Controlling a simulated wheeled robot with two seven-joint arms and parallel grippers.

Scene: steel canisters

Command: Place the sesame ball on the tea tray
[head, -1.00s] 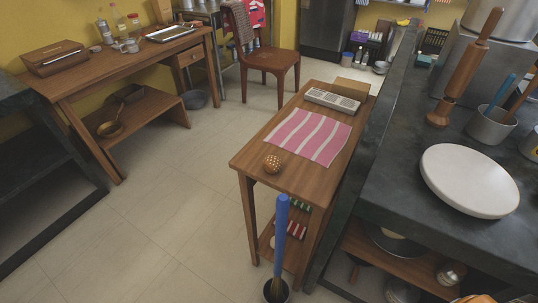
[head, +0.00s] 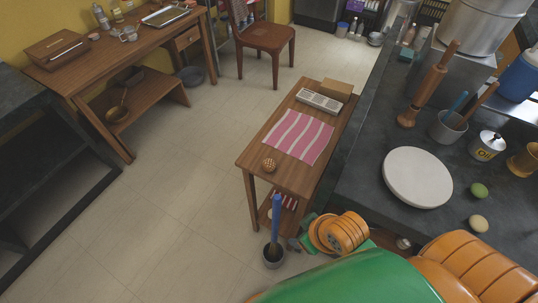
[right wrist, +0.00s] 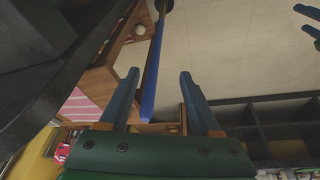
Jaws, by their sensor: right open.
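My right gripper (head: 298,242) is low beside the table's near end, below and right of the ball, partly hidden by my arm. In the right wrist view its blue fingers (right wrist: 158,74) are apart and empty. Two blue fingers, seemingly my left gripper (right wrist: 309,25), show apart at that view's right edge.
A blue-handled tool (head: 275,218) stands in a pot before the table. The dark counter (head: 370,190) borders the right side.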

